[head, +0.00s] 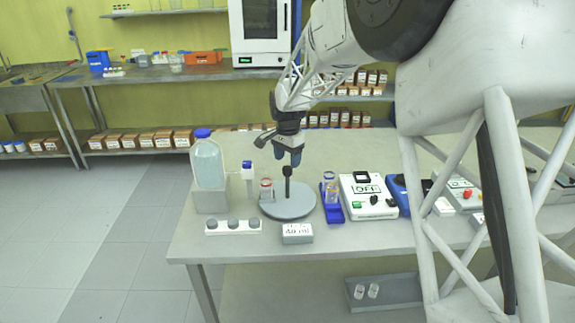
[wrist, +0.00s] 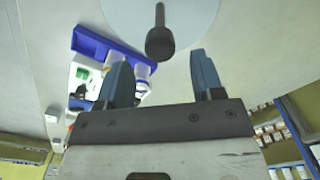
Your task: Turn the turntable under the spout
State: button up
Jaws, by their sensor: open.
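The turntable (head: 292,211) is a grey disc on the bench with an upright dark post topped by a black knob (head: 287,171). In the wrist view the knob (wrist: 160,44) is ahead of and between my fingers, apart from them. A small glass vessel with red marking (head: 267,190) stands at the disc's left edge. The spout with a blue top (head: 247,168) is left of it, beside the blue-capped bottle (head: 208,165). My gripper (head: 287,162) points down just above the knob, open and empty; its blue fingers also show in the wrist view (wrist: 160,68).
Right of the turntable are a blue holder with glassware (head: 333,213) and a white device marked OFF (head: 367,198). The bench's back left is clear.

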jog(key=shift+r, duration=2)
jog(key=shift+s+d+r, duration=0.1)
jog(key=shift+s+r, duration=0.1)
jog(key=s+d+r+n+t, duration=0.15)
jog(key=s+d+r, duration=0.3)
jog(key=s, duration=0.65)
jog(key=s+d+r+n, duration=0.3)
jog(key=s+d+r, duration=0.15)
jog(key=s, duration=0.75)
jog(key=s+d+f+n, duration=0.1)
jog(key=s+d+n, duration=0.1)
jog(key=s, duration=1)
jog(key=s+d+f+n+t, duration=0.1)
jog(key=s+d+f+n, duration=0.1)
jog(key=s, duration=1)
jog(key=shift+s+d, duration=0.3)
jog(key=shift+d, duration=0.05)
